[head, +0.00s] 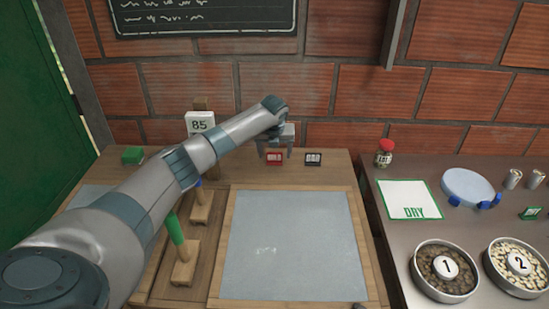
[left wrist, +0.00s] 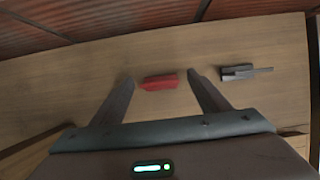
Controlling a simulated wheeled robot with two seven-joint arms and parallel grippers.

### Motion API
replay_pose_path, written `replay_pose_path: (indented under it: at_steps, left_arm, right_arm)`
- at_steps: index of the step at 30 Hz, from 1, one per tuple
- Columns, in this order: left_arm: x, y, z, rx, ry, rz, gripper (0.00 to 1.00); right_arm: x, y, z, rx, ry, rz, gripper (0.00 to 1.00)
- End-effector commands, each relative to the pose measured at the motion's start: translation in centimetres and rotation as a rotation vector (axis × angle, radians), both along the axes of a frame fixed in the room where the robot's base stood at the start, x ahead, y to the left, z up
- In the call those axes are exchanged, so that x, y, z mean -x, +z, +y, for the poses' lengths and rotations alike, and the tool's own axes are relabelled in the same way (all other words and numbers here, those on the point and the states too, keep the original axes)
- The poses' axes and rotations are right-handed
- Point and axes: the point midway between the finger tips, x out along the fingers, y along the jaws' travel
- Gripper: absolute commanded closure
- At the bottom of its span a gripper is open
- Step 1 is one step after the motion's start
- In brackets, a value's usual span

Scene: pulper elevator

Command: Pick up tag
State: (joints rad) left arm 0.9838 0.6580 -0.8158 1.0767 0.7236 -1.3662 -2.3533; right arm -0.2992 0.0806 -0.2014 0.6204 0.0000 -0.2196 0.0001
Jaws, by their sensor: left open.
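A small red tag (head: 274,159) stands on the wooden bench near the brick wall. My left gripper (head: 275,152) is open at the red tag. In the left wrist view the red tag (left wrist: 160,82) shows between the two fingertips, with a gap on both sides. A green block (head: 132,155), perhaps another tag, sits at the bench's back left.
A grey panel (head: 290,245) fills the bench front, beside wooden levers (head: 184,270). A sign reading 85 (head: 200,122) stands behind my left arm. On the right metal table are a DRY mat (head: 408,196), a blue-grey disc (head: 467,187) and bowls numbered 1 (head: 422,277) and 2 (head: 500,277).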

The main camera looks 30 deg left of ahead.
Motion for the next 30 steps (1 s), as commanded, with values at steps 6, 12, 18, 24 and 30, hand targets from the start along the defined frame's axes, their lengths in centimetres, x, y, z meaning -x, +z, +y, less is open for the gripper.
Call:
replay_pose_path:
  at_steps: [6,12,18,24,30]
  left_arm:
    - [-0.35,-1.19,0.21,0.0,-0.001,0.0,0.31]
    - [-0.35,-1.24,0.24,0.0,-0.001,0.0,0.31]
    - [-0.35,-1.23,0.25,-0.001,-0.001,0.001,0.31]
    - [-0.34,-1.22,0.25,-0.001,-0.001,0.001,0.67]
    - [-0.34,-1.21,0.26,-0.001,-0.001,0.001,0.75]
  right_arm:
    - [0.0,0.3,0.26,-0.002,-0.001,-0.001,0.83]
    - [0.01,0.26,0.29,-0.003,-0.002,0.0,0.83]
    - [0.03,0.27,0.24,-0.002,-0.002,0.0,0.83]
    - [0.05,0.27,0.19,-0.002,-0.003,0.001,0.83]
    - [0.09,0.27,0.03,0.0,-0.002,0.001,0.83]
